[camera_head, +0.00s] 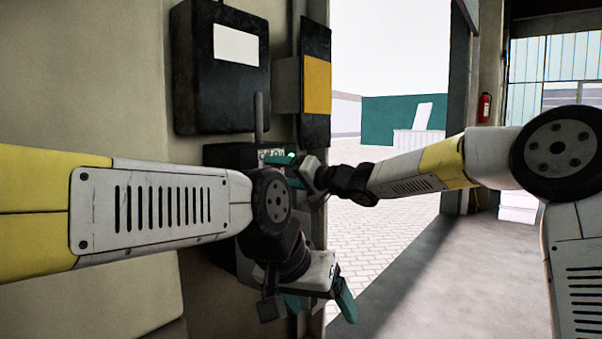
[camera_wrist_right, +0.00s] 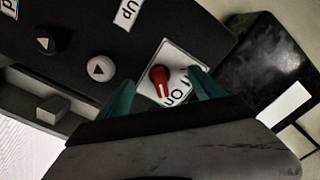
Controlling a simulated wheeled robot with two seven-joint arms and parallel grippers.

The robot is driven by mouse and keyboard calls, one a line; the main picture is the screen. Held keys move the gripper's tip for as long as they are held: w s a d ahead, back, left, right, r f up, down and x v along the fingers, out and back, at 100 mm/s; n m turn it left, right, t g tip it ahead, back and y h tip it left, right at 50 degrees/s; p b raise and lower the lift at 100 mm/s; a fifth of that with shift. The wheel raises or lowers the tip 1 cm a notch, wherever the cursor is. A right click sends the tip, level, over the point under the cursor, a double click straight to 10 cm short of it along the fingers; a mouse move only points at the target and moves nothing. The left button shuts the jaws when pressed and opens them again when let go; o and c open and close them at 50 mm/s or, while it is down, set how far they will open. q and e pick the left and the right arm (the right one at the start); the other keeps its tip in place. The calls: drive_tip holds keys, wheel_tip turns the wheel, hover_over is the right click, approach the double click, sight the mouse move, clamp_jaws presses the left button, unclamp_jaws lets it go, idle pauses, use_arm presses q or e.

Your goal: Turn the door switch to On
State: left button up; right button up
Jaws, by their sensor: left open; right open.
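The door switch is a red knob (camera_wrist_right: 160,76) on a white plate (camera_wrist_right: 150,56) with "On" lettering, seen in the right wrist view. It sits on a dark control panel (camera_wrist_right: 75,25), which also shows in the head view (camera_head: 226,155). My right gripper (camera_wrist_right: 162,84) is open, with one teal finger on each side of the red knob; I cannot tell whether they touch it. In the head view the right gripper is at the panel, and the knob cannot be made out there. My left gripper (camera_head: 318,300) is open and empty, low in front of the wall.
Two round arrow buttons (camera_wrist_right: 100,68) and an "Up" label (camera_wrist_right: 128,12) are beside the switch. A large dark box (camera_head: 200,85) and a black and yellow panel (camera_head: 317,85) hang above. The doorway to the right opens onto paving (camera_head: 370,235). My left arm crosses below the panel.

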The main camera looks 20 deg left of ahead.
drive_tip(key=v, duration=0.7)
idle(0.3)
